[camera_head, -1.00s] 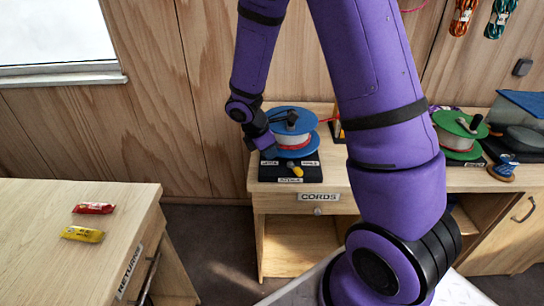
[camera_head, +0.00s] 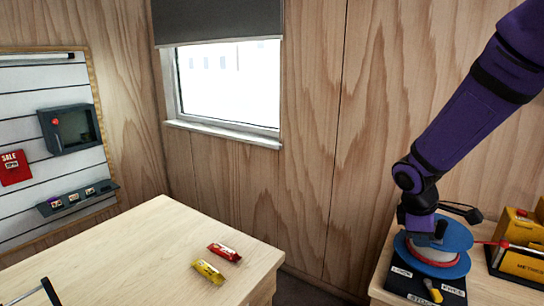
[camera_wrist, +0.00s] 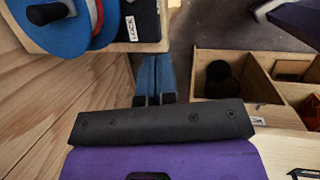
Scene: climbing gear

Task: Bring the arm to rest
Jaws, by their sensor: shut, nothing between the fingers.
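My arm (camera_head: 470,130) is purple and reaches down from the upper right in the head view, its wrist close to the blue cord spool (camera_head: 447,240). My gripper (camera_wrist: 154,78) shows in the wrist view as two blue fingers side by side, shut and empty. In the wrist view, the spool (camera_wrist: 22,25) is to the left of the fingers, with a gap between. The fingers cannot be made out in the head view.
The spool's black base (camera_head: 398,283) has a yellow-handled lever (camera_head: 432,291) and stands on a wooden counter. A yellow metal box (camera_head: 520,262) is beside it. A red packet (camera_head: 224,252) and yellow packet (camera_head: 208,271) lie on the left table (camera_head: 150,235). Open compartments (camera_wrist: 222,88) show in the wrist view.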

